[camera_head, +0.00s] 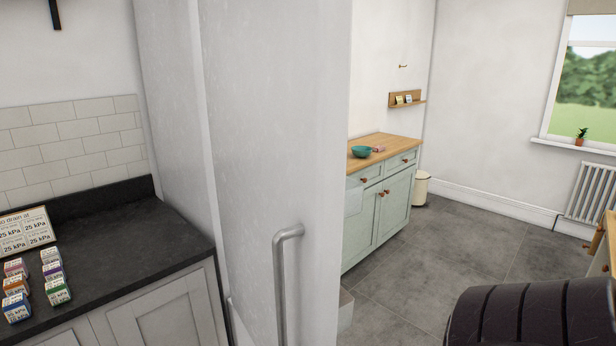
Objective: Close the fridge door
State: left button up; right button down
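The fridge door (270,130) is a tall, pale grey-white panel in the middle of the view. A grey metal bar handle (283,280) stands upright on its lower part. The door's top and bottom are cut off by the frame. A pale side panel (170,110) stands just left of the door, with a lighter vertical strip between them. I cannot tell from this view how wide the door stands open; the inside of the fridge does not show. Neither of my grippers is in view, and nothing touches the handle.
A dark worktop (130,255) with several small coloured boxes (50,265) and a sign (25,230) is at the left. A green cabinet (385,205) with a teal bowl (361,151) stands behind, right of the door. Grey floor (430,260) is clear between them.

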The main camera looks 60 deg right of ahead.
aim_at(277, 72)
jog(key=z, duration=1.3)
